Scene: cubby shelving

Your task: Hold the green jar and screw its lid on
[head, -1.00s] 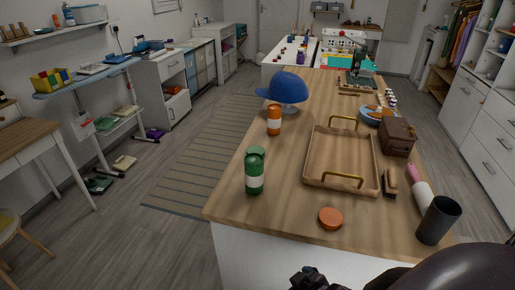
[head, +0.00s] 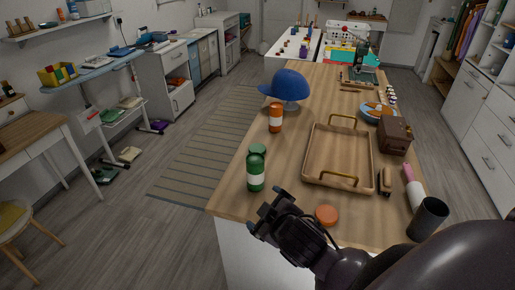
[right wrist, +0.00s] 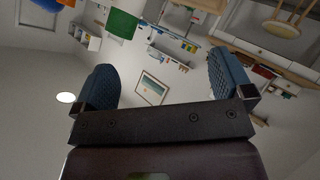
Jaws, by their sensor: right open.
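The green jar (head: 256,172) with a white band stands upright on the wooden counter near its left edge in the head view. Its top is green; I cannot tell whether that is a lid. An orange round lid (head: 326,215) lies flat near the counter's front edge. My right gripper (head: 266,212) is open and empty, in front of the jar and apart from it, left of the orange lid. My left gripper is not in view.
A wooden tray (head: 312,178) with brass handles lies right of the jar. An orange jar (head: 276,118) and a blue cap (head: 286,84) stand behind it. A dark cup (head: 428,217), brush (head: 386,180) and brown case (head: 395,134) are at the right.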

